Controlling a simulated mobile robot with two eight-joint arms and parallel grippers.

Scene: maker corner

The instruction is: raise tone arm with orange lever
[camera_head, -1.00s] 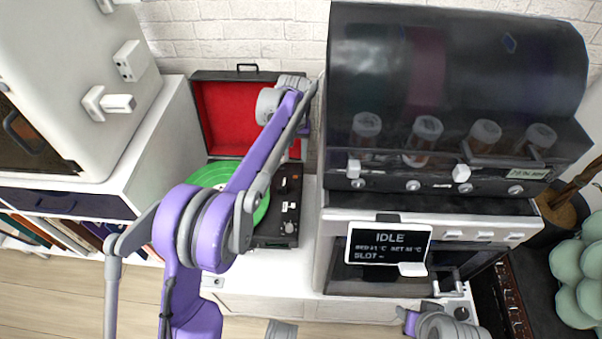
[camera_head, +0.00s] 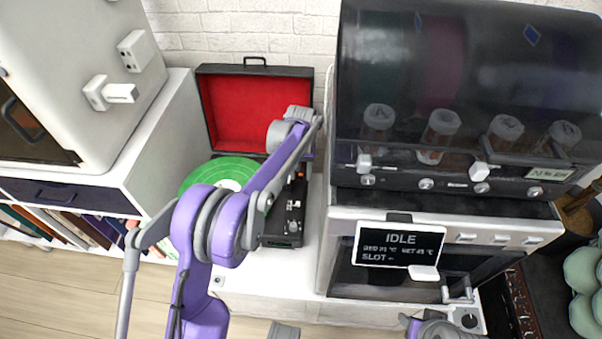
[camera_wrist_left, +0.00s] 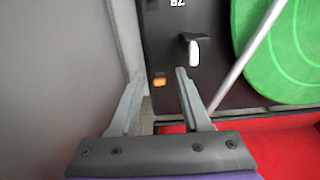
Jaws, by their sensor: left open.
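The record player is an open black suitcase (camera_head: 283,239) with a red-lined lid (camera_head: 247,112) and a green record (camera_head: 205,176). In the left wrist view the small orange lever (camera_wrist_left: 159,80) sits on the black deck. A white-tipped lever (camera_wrist_left: 193,52) is to its right, and the silver tone arm (camera_wrist_left: 250,56) lies across the green record's edge (camera_wrist_left: 290,50). My left gripper (camera_wrist_left: 158,76) is open and empty, its fingertips on either side of the orange lever in the picture; contact cannot be told.
A machine with a dark hood (camera_head: 460,80) and an IDLE screen (camera_head: 399,244) stands close right of the player. A white cabinet (camera_head: 160,140) stands at its left. In the left wrist view a grey surface (camera_wrist_left: 60,70) lies close to the left finger.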

